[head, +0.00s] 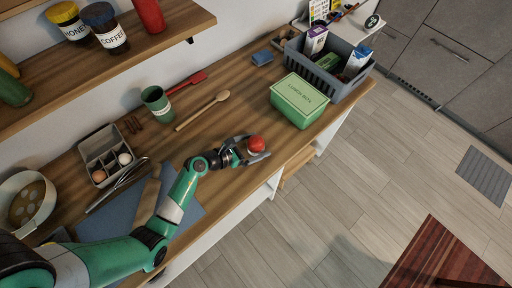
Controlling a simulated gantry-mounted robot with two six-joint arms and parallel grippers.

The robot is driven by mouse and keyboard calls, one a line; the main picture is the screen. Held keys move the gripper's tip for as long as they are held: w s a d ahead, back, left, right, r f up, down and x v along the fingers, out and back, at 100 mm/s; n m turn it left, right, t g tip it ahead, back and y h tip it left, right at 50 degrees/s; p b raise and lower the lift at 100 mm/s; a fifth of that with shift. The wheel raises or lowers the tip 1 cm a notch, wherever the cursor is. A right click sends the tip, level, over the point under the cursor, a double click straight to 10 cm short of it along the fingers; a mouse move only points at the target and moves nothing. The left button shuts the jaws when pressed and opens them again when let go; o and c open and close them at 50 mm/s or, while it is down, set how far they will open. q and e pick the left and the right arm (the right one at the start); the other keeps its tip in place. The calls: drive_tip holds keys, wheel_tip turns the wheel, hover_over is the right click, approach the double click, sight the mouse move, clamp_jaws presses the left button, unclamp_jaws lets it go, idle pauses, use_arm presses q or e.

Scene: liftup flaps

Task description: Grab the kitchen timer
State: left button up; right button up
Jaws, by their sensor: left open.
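A round red object (256,144), which looks like the kitchen timer, is on the wooden counter near its front edge. My left gripper (256,151) is open, with its fingers at the red object, one on each side as far as I can see. I cannot tell whether the fingers touch it. Its lower part is hidden by the gripper. My left arm reaches in from the lower left over the counter. My right gripper is not in view.
A green lunch box (300,99) and a grey crate (340,88) with cartons stand to the right. A wooden spoon (203,110), a red spatula (188,82), a green cup (156,101) and an egg tray (98,164) lie behind and left. A shelf (125,52) with jars overhangs the back.

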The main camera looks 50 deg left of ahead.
sight(260, 140)
use_arm(q)
drive_tip(key=c, duration=1.3)
drive_tip(key=shift+r, duration=0.1)
drive_tip(key=shift+r+p, duration=0.25)
drive_tip(key=shift+p, duration=0.1)
drive_tip(key=r+p, duration=0.2)
drive_tip(key=r, duration=0.1)
drive_tip(key=r+p, duration=0.1)
drive_tip(key=shift+s+d+r, duration=0.15)
drive_tip(key=shift+s+d, duration=0.15)
drive_tip(key=s+d+r+p, duration=0.2)
drive_tip(key=s, duration=0.1)
drive_tip(key=s+d+r+p, duration=0.2)
drive_tip(key=s+d+r, duration=0.1)
drive_tip(key=s, duration=0.1)
drive_tip(key=s+d+r+p, duration=0.2)
drive_tip(key=s+r, duration=0.1)
drive_tip(key=shift+s+d, duration=0.25)
drive_tip(key=shift+s, duration=0.15)
